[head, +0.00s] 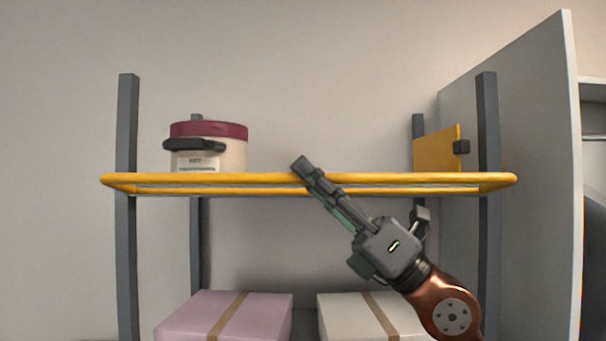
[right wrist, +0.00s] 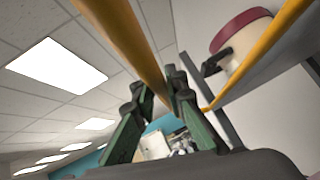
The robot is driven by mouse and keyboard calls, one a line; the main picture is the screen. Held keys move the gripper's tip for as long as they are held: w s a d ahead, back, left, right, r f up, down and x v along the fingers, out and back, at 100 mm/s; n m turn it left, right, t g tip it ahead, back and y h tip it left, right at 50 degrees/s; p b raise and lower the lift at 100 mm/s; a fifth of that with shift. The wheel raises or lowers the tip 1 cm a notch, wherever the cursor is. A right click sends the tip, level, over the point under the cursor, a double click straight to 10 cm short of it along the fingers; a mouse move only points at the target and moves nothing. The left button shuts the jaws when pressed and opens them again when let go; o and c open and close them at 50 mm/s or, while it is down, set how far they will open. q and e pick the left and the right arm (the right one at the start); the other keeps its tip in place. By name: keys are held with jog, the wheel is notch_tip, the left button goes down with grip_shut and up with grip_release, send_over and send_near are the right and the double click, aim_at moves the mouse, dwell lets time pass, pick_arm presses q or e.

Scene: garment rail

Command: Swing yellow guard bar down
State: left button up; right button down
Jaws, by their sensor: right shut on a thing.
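The yellow guard bar (head: 220,179) is a long looped frame across the front of the rack in the head view. It is seen almost edge-on, roughly level, between the two dark front posts. My right gripper (head: 304,170) reaches up from the lower right and is shut on the front rail near its middle. In the right wrist view the guard bar (right wrist: 118,32) runs between the fingers of my right gripper (right wrist: 158,90). The fingers hide a short piece of the rail. My left gripper is not in view.
A cream pot with a dark red lid (head: 209,146) stands behind the bar at left. A yellow panel (head: 435,150) stands at right. A pink box (head: 222,315) and a white box (head: 366,316) sit below. A grey partition (head: 520,180) borders the rack's right side.

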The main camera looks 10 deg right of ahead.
jog(key=shift+f, duration=0.3)
dwell(0.4)
jog(key=c, duration=1.9)
grip_release()
jog(key=shift+c, duration=0.2)
jog(key=shift+s, duration=0.1)
jog(key=v, duration=1.2)
jog(key=shift+a, duration=0.1)
